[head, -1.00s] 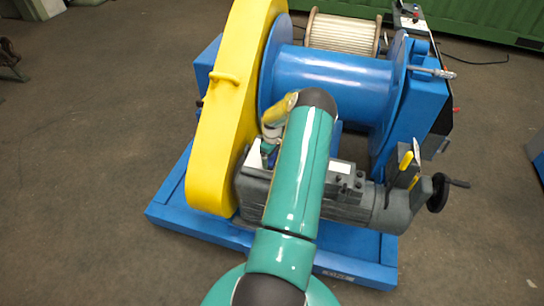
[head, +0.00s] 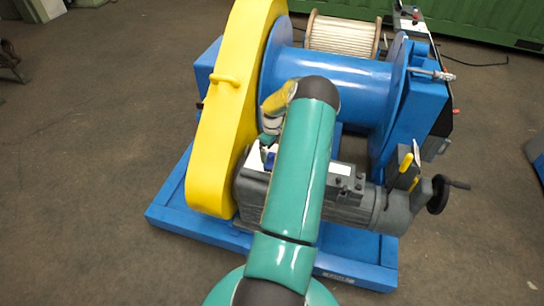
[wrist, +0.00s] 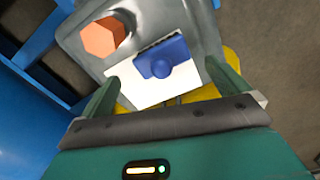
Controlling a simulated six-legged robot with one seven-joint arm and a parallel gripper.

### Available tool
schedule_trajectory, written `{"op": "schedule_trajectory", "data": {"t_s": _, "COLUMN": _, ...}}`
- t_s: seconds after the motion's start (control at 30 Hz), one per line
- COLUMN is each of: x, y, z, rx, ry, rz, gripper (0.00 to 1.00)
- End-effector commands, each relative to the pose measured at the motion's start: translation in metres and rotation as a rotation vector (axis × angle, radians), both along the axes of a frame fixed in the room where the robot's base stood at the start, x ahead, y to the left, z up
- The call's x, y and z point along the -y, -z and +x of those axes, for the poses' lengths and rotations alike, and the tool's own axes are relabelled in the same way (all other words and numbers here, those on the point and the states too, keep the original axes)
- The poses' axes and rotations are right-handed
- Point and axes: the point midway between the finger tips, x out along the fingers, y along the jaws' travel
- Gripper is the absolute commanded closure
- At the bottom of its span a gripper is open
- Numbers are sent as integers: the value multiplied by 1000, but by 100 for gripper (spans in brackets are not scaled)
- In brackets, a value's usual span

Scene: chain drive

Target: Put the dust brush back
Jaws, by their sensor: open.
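The dust brush appears to be the small blue block with a round knob and a dark edge in the wrist view (wrist: 163,60). It lies on a white sheet or plate (wrist: 125,88) on top of the grey gear housing (wrist: 78,40). My gripper (wrist: 163,72) is open, with one green finger on each side of the brush and a gap to it on both sides. The fingers do not visibly touch it. In the head view my arm hides most of the gripper, and only a bit of blue (head: 269,160) shows at the housing.
An orange hexagonal cap (wrist: 103,37) stands beside the brush. The yellow chain guard (head: 222,130) rises close on the left. The blue drum (head: 335,75) is behind. At right are a grey holder with a yellow-handled tool (head: 405,162) and a black handwheel (head: 438,193).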

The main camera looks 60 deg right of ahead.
Motion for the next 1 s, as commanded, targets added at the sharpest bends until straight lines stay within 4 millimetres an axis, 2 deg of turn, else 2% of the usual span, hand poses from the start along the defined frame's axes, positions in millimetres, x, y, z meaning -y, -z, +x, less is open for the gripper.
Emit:
{"op": "schedule_trajectory", "data": {"t_s": 0.1, "x": 1, "y": -28, "z": 0, "rx": 1, "ry": 0, "rz": -4, "gripper": 0}}
{"op": "schedule_trajectory", "data": {"t_s": 0.3, "x": 0, "y": -56, "z": 0, "rx": 0, "ry": -1, "rz": -1, "gripper": 0}}
{"op": "schedule_trajectory", "data": {"t_s": 0.7, "x": -2, "y": -67, "z": 3, "rx": 0, "ry": -4, "rz": -3, "gripper": 0}}
{"op": "schedule_trajectory", "data": {"t_s": 0.77, "x": -7, "y": -76, "z": 11, "rx": -3, "ry": -13, "rz": -11, "gripper": 0}}
{"op": "schedule_trajectory", "data": {"t_s": 0.87, "x": -27, "y": -104, "z": 37, "rx": -12, "ry": -38, "rz": -37, "gripper": 0}}
{"op": "schedule_trajectory", "data": {"t_s": 1.0, "x": -79, "y": -162, "z": 83, "rx": -21, "ry": -76, "rz": -94, "gripper": 0}}
